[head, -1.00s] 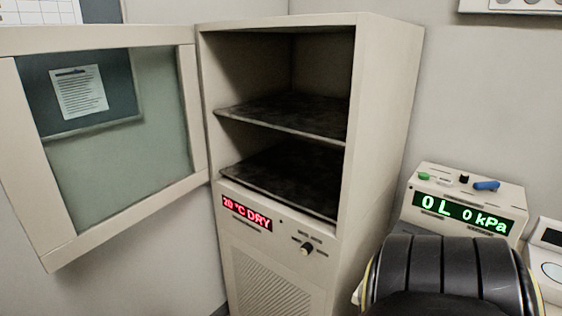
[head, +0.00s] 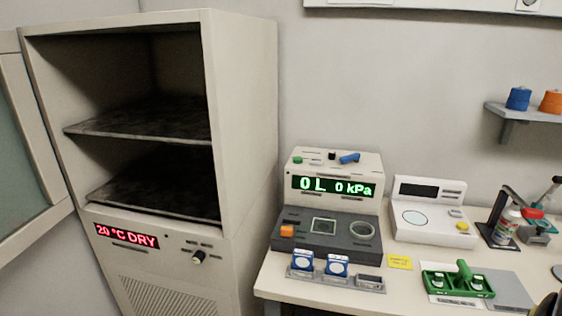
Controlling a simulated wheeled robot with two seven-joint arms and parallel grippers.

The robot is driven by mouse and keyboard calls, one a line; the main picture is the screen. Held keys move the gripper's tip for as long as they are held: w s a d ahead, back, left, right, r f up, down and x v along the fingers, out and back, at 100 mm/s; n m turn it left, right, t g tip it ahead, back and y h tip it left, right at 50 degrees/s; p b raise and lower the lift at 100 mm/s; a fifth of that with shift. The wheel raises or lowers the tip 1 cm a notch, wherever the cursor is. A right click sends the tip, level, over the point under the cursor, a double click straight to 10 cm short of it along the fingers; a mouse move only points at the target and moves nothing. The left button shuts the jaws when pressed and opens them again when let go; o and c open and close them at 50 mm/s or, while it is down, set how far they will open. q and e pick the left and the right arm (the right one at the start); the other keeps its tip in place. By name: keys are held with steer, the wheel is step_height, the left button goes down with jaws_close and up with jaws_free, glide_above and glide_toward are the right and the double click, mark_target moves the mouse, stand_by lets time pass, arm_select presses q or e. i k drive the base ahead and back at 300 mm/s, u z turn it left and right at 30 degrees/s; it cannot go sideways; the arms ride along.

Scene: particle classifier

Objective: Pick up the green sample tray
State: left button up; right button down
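The green sample tray (head: 456,283) sits on the bench at the lower right of the head view. It has an upright green handle in its middle and small light-coloured containers on both sides of the handle. It rests on or beside a flat grey plate (head: 508,291). A dark piece at the bottom right corner is too cut off to identify.
The drying cabinet (head: 245,150) stands open and empty at left, its door (head: 28,150) swung left. A shelf (head: 518,110) hangs right.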

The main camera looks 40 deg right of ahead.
mark_target(455, 283)
steer(key=z, duration=2.55)
